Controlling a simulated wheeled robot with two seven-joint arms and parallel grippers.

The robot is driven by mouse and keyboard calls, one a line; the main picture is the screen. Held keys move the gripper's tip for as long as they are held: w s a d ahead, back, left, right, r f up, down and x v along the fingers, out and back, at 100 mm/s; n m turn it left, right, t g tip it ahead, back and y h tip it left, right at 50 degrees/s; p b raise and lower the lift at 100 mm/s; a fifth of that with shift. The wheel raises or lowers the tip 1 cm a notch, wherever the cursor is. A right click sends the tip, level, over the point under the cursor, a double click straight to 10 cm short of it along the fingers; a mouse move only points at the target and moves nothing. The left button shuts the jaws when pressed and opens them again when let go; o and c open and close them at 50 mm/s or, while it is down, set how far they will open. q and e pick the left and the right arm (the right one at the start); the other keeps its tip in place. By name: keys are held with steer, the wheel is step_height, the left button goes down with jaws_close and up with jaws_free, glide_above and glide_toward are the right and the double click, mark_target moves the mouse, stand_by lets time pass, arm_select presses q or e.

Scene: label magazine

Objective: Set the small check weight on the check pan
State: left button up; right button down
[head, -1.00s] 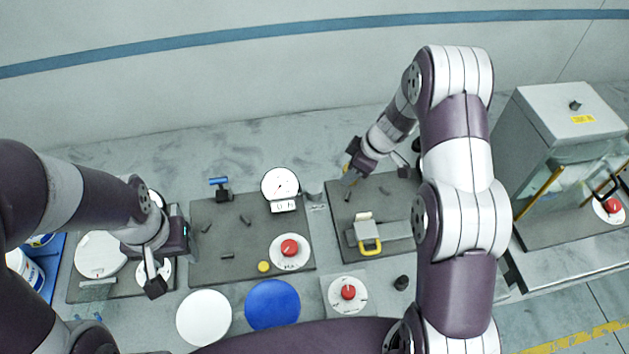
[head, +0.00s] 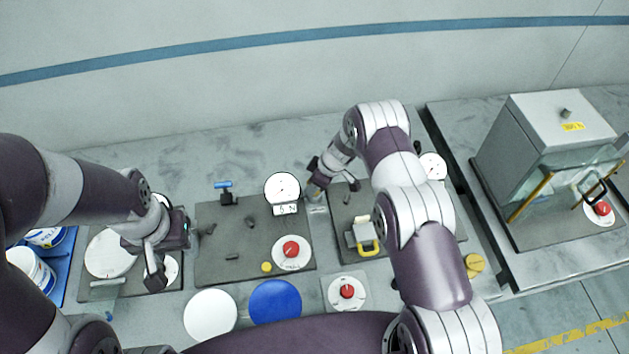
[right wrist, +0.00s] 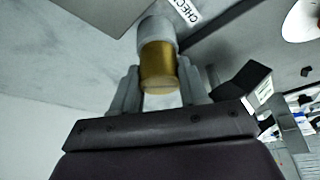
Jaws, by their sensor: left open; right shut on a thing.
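My right gripper (head: 318,184) is shut on a small brass weight (right wrist: 158,66), a gold cylinder between its two fingers in the right wrist view. A short grey round piece (right wrist: 156,32), which looks like the check pan, sits right against the weight in that view, beside a label reading CHECK (right wrist: 186,9). I cannot tell whether weight and pan touch. In the head view my right gripper covers most of that spot, behind the label plate (head: 317,209). My left gripper (head: 166,262) is open and empty above the left mat.
A dial gauge (head: 282,187) stands just left of my right gripper. A dark mat (head: 345,222) with a yellow-handled device (head: 364,238) lies to its right. A glass-fronted cabinet (head: 540,140) stands far right.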

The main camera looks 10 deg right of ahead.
steer(key=c, duration=0.6)
jaws_free()
